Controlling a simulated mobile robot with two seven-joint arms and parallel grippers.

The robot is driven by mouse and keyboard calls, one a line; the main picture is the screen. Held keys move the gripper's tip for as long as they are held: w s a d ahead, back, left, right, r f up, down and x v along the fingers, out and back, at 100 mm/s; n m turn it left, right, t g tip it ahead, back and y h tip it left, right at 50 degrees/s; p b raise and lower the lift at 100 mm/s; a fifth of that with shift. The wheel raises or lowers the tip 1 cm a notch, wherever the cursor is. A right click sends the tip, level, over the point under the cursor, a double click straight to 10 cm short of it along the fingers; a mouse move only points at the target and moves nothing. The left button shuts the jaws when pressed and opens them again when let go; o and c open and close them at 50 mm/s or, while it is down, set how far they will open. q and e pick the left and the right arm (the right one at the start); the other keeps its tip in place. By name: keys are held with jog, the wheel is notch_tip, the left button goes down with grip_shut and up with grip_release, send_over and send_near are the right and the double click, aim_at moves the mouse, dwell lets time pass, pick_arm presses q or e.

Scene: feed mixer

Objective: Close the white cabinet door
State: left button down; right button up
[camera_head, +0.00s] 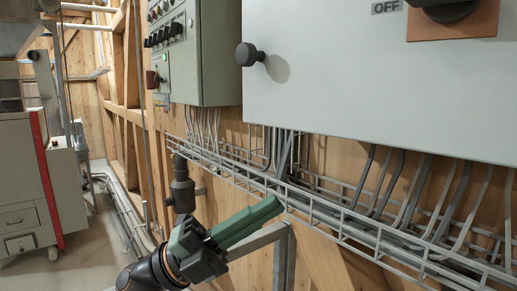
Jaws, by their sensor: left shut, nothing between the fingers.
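The white cabinet (370,85) fills the upper right of the head view, its top and right side cut off by the frame. A dark round knob (248,55) sticks out near the left edge of its front. A dark rotary switch (450,10) on a copper-coloured plate and an "OFF" label are at the top right. I cannot tell how far the door stands open. My left gripper (274,206) has green fingers, is shut and empty, and points up and right. In the picture it lies below the cabinet's bottom edge, apart from it. My right gripper is out of view.
A wire cable tray (345,218) with grey cables runs along the wooden wall below the cabinet. A grey control box (205,50) with knobs and buttons hangs left of it. A dark fitting (182,185) stands beside my gripper. Grey machinery (25,180) stands far left; floor shows between.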

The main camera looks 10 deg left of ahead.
pick_arm(q)
jog(key=s+d+r+m+g+y+b, duration=0.25)
jog(key=s+m+g+y, duration=0.35)
jog(key=m, duration=0.4)
jog(key=n+t+y+b, duration=0.25)
jog(key=t+y, duration=0.55)
jog(key=t, duration=0.6)
send_near(273, 120)
jog(key=shift+m, duration=0.25)
jog(key=p+x, duration=0.1)
jog(key=x, duration=0.1)
jog(key=p+x, duration=0.1)
jog(key=x, duration=0.2)
jog(key=shift+d+f+p, duration=0.15)
jog(key=shift+d+p, duration=0.2)
jog(key=shift+d, duration=0.1)
jog(key=shift+w+d+f, duration=0.1)
jog(key=shift+w+d, duration=0.25)
jog(key=shift+w, duration=0.25)
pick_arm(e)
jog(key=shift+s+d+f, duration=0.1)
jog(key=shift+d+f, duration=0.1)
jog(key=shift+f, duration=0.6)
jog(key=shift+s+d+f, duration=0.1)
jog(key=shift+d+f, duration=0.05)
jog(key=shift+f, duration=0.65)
